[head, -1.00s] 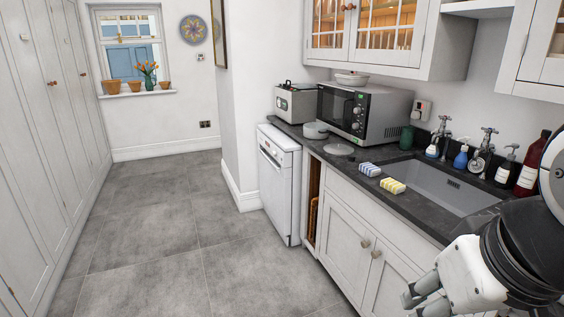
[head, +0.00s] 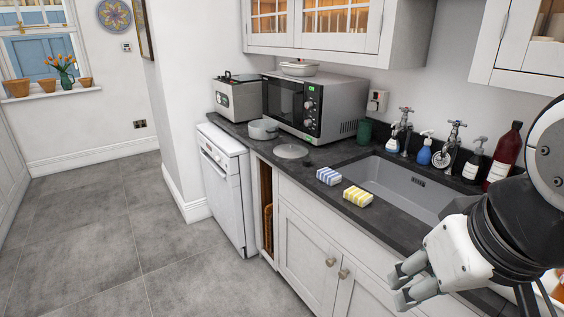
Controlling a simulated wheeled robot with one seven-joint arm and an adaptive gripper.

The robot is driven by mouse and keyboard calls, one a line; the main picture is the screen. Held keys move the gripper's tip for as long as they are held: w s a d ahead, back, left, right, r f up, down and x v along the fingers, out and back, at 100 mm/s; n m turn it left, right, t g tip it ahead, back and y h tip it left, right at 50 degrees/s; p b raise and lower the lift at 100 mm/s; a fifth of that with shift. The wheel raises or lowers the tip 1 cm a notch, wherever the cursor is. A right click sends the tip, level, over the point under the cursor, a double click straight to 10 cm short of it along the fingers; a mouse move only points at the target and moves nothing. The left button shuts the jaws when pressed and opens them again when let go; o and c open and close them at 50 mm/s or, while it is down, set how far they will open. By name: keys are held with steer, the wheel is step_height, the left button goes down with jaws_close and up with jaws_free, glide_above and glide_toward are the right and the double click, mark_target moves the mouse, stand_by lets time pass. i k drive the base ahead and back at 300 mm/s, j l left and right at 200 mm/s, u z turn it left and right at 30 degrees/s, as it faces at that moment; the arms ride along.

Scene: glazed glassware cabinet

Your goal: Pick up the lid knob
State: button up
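A pale round lid (head: 291,151) lies flat on the dark worktop, in front of the microwave. A small dark piece (head: 307,164) sits on the worktop by the lid's front right edge; it may be the lid knob, but it is too small to tell. My gripper (head: 401,285) is at the lower right, in front of the cupboards and well away from the lid. Its two fingers are apart with nothing between them.
A blue-striped sponge (head: 328,176) and a yellow-striped sponge (head: 357,196) lie near the worktop's front edge. The sink (head: 400,185), taps and several bottles are to the right. The microwave (head: 315,104) stands behind. The tiled floor (head: 150,250) at left is clear.

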mark_target(306, 162)
steer(key=z, duration=0.45)
steer(key=i+j+z, duration=0.2)
steer(key=j, duration=0.15)
steer(key=i+j+z, duration=0.25)
steer(key=j+z, duration=0.2)
steer(key=j, duration=0.25)
steer(key=i+j, duration=0.15)
steer(key=j, duration=0.25)
steer(key=i+j+z, duration=0.1)
steer(key=j, duration=0.35)
steer(key=i+j+z, duration=0.1)
steer(key=j, duration=0.3)
steer(key=i+j, duration=0.15)
steer(key=j, duration=0.3)
steer(key=i+j+z, duration=0.1)
steer(key=j, duration=0.35)
steer(key=i+j, duration=0.1)
steer(key=j, duration=0.35)
steer(key=i+j, duration=0.1)
steer(key=j, duration=0.4)
steer(key=i+j, duration=0.1)
steer(key=j, duration=0.35)
steer(key=i+j, duration=0.1)
steer(key=j, duration=0.4)
steer(key=i+z, duration=0.05)
